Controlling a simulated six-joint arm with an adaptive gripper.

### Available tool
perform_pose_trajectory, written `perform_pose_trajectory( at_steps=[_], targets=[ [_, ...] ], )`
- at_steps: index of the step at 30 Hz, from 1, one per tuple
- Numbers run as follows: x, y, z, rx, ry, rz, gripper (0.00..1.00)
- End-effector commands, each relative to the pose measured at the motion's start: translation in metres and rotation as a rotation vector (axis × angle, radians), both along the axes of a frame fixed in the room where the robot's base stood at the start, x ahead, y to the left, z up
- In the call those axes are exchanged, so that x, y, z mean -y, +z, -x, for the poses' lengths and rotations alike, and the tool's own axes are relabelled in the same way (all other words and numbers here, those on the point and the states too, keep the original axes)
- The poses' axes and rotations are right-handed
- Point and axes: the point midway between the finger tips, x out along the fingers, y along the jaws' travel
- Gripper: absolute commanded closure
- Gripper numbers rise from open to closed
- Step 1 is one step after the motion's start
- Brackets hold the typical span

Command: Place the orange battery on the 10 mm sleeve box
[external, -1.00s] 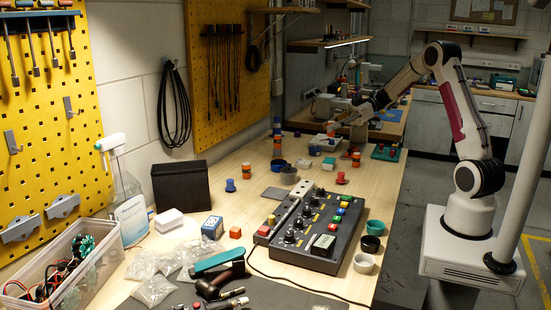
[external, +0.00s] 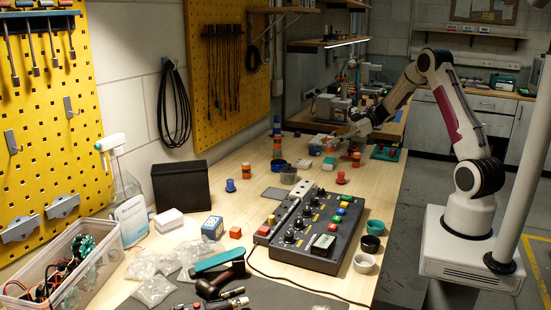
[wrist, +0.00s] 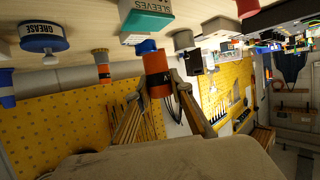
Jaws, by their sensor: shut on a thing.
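My gripper (wrist: 160,105) is shut on the orange battery (wrist: 156,72), which sits between its two fingers in the tilted, upside-down wrist view. In the external view my gripper (external: 342,141) is at the far part of the bench, with the small orange battery (external: 331,147) at its tip. The teal and white sleeve box (wrist: 146,18), with "SLEEVES" on its side, is close to the battery's far end in the wrist view. It also shows in the external view (external: 328,163), just below the battery. I cannot tell whether they touch.
A blue grease tin (wrist: 43,37) and another orange cylinder (wrist: 103,68) stand nearby.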

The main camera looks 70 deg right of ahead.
Motion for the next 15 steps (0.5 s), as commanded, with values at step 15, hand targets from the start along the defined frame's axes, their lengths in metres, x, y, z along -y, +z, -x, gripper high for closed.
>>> perform_pose_trajectory(
  at_steps=[15],
  targets=[
    [0.000, -0.037, 0.000, -0.001, 0.000, -0.001, 1.00]
  ],
)
